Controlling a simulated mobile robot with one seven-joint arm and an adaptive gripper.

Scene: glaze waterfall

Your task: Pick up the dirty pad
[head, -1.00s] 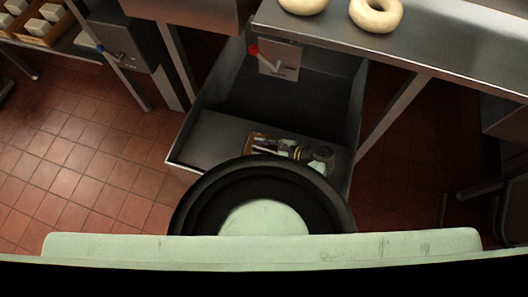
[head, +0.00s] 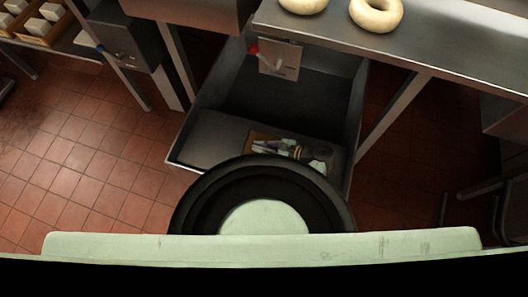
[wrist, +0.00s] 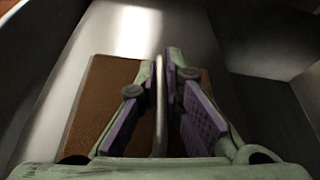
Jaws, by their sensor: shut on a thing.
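The dirty pad (wrist: 95,100) is a flat brown piece low in the dark metal bin, with a thin pale upright strip (wrist: 160,105) at its middle. In the head view only a tan edge of the pad (head: 257,138) shows past my gripper (head: 290,149). In the wrist view my gripper (wrist: 160,66), with green fingers and purple inner faces, is shut on the pale strip, one finger on each side. I cannot tell whether the pad is lifted off the metal. My arm hides much of the near side.
The metal bin (head: 178,157) has walls around the gripper. A white plate with a red-knobbed lever (head: 278,60) stands at its back. A steel counter (head: 330,30) with two pale dough rings (head: 376,12) overhangs at upper right. Tiled floor (head: 90,150) is clear at left.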

